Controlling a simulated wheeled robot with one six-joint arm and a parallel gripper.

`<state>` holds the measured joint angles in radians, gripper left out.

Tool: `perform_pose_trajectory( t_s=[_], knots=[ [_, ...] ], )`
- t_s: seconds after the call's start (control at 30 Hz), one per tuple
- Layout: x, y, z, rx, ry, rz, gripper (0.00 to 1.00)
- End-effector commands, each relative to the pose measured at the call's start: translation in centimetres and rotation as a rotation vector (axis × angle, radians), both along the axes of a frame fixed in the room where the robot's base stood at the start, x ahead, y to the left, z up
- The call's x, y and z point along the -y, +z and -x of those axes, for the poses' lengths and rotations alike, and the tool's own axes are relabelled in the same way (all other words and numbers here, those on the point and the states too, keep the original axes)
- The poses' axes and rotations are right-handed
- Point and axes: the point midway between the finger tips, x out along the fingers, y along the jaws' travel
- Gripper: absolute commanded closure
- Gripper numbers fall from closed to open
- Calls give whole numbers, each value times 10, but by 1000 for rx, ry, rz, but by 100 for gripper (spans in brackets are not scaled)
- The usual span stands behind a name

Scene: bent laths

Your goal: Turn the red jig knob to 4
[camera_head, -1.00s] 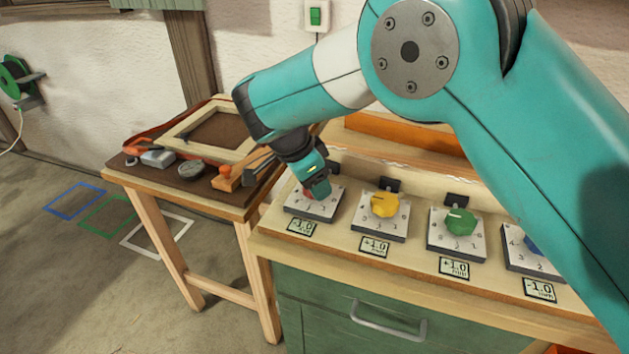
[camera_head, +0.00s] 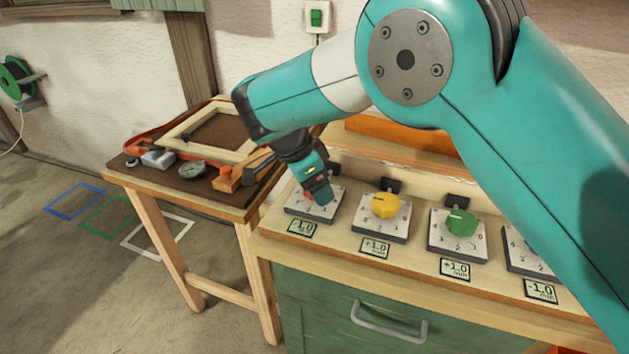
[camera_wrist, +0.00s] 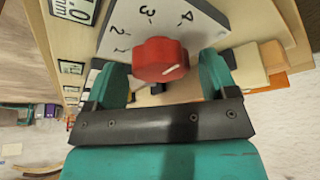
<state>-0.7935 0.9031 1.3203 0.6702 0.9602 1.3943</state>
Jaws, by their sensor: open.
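The red jig knob (camera_wrist: 161,60) sits on a pale square dial plate (camera_wrist: 187,22) with the printed numbers 2, 3 and 4 in the wrist view. A short white mark shows on the knob's face, toward its lower right in that view. My gripper (camera_wrist: 163,76) is open, with one teal finger on each side of the knob. I cannot tell whether either finger touches it. In the head view my gripper (camera_head: 318,190) is over the leftmost dial and hides most of the red knob.
A yellow knob (camera_head: 385,205) and a green knob (camera_head: 461,222) stand to the right on the same bench; a blue knob is mostly hidden by my arm. A side table (camera_head: 130,172) at left holds a frame and tools.

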Motion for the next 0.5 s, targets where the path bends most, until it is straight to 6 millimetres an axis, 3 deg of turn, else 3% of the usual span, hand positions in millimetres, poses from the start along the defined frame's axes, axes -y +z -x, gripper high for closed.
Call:
perform_pose_trajectory(
  t_s=[0.17,0.27,0.5],
  knots=[
    [-3,8,1,3,2,-2,21],
    [-9,22,3,5,1,-3,21],
    [-31,82,13,3,2,-4,21]
  ],
)
